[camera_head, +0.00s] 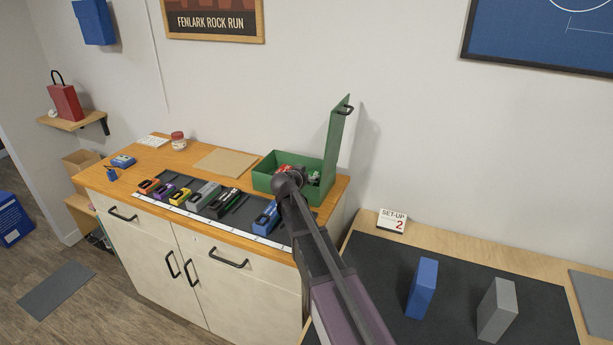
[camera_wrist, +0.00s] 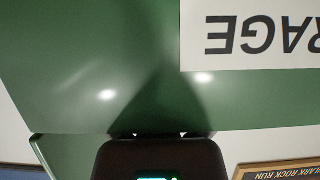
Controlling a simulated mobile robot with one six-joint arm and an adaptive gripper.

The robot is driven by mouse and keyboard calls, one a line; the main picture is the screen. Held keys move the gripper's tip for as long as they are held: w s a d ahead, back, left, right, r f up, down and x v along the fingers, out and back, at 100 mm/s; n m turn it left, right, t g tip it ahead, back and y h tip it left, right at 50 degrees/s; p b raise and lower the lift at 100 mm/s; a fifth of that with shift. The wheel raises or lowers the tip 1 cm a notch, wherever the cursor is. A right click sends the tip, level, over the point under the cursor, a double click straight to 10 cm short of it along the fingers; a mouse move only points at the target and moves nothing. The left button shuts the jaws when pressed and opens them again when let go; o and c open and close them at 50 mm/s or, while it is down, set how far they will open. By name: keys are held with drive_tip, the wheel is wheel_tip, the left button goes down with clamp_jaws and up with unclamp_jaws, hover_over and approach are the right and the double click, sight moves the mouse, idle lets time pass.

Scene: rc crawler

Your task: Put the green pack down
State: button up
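My arm reaches from the lower right to the open green box (camera_head: 264,180) on the wooden cabinet. My gripper (camera_head: 312,178) is small and partly hidden by my wrist, at the box's opening near its raised lid (camera_head: 337,145). Its fingers are not clear. In the wrist view a dark block (camera_wrist: 158,158) with a bright green-cyan strip fills the bottom centre. I cannot tell whether it is part of my gripper or a held pack. I cannot make out the green pack for certain.
A dark tray (camera_head: 240,222) holds several coloured packs, with a blue pack (camera_head: 267,217) at its right end. A tan board (camera_head: 224,162) lies behind it. On the right table stand a blue block (camera_head: 423,288), a grey block (camera_head: 497,310) and a "SET-UP 2" sign (camera_head: 392,221).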

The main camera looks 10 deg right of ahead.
drive_tip(key=shift+r, duration=0.15)
drive_tip(key=shift+r+p, duration=0.6)
drive_tip(key=shift+p, duration=0.15)
drive_tip(key=p+v, duration=0.4)
drive_tip(key=v, duration=0.7)
drive_tip(key=shift+s+a, duration=0.2)
drive_tip(key=shift+s, duration=0.2)
drive_tip(key=s+d+f+g, duration=0.1)
drive_tip(key=s, duration=0.1)
drive_tip(key=s+d+f+g, duration=0.1)
drive_tip(key=s+d+f, duration=0.1)
drive_tip(key=s+d+f+g, duration=0.1)
drive_tip(key=s+d, duration=0.1)
drive_tip(key=shift+s+d+f+n+g+y, duration=0.2)
drive_tip(key=shift+s+f+n+g+y, duration=0.1)
drive_tip(key=shift+s+n+g, duration=0.1)
drive_tip(key=s+f+n+g+y, duration=0.3)
drive_tip(key=s, duration=0.6)
drive_tip(key=s+f+n+g+y, duration=0.3)
drive_tip(key=s+g+y, duration=0.1)
drive_tip(key=s, duration=0.6)
drive_tip(key=shift+d+f, duration=0.4)
